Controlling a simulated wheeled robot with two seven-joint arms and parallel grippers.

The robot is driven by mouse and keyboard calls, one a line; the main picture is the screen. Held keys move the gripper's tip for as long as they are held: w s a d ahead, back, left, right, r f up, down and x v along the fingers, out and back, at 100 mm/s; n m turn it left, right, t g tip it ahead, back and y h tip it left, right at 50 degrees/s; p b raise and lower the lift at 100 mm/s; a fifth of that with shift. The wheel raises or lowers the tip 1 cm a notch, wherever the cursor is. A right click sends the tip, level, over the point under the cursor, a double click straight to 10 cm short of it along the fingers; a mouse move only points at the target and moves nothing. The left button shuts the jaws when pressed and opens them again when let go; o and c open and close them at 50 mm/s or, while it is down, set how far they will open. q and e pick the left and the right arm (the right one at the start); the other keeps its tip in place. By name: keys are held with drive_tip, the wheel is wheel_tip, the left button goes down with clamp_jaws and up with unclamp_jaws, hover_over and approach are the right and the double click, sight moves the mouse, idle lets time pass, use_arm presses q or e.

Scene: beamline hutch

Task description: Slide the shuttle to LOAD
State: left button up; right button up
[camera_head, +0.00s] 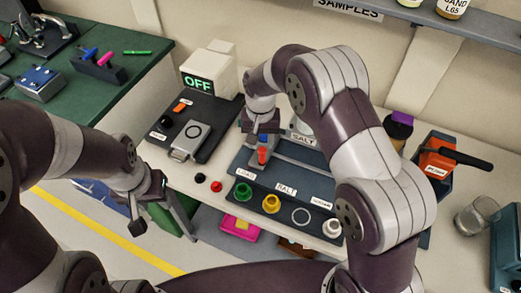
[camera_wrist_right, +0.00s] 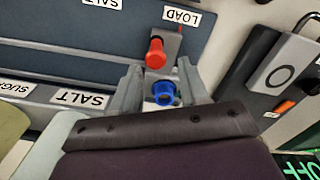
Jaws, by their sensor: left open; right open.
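A grey block with a red knob (camera_head: 262,155), apparently the shuttle, sits at the left end of the blue-grey station (camera_head: 335,172). In the right wrist view the red knob (camera_wrist_right: 156,53) stands close to the LOAD label (camera_wrist_right: 181,17). A blue knob (camera_wrist_right: 163,92) shows between the fingers of my right gripper (camera_wrist_right: 162,85), which is open. I cannot tell whether the fingers touch it. In the head view my right gripper (camera_head: 262,132) is over the station, just behind the red knob. My left gripper (camera_head: 150,205) is open and empty, off the bench's front edge.
Green (camera_head: 243,192), yellow (camera_head: 271,203) and white parts stand along the station's front. An orange-and-black tool (camera_head: 437,162) and a glass jar (camera_head: 478,216) are at right. My right arm hides part of the station.

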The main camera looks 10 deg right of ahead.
wheel_tip(320, 180, up, 8)
drive_tip(key=shift+f, duration=0.25)
drive_tip(key=s+d+n, duration=0.1)
drive_tip(key=s+d, duration=0.4)
drive_tip(key=s, duration=0.4)
drive_tip(key=s+d+n+t, duration=0.1)
drive_tip(key=s+d, duration=0.5)
drive_tip(key=s, duration=0.4)
drive_tip(key=shift+d+f, duration=0.15)
drive_tip(key=shift+s, duration=0.1)
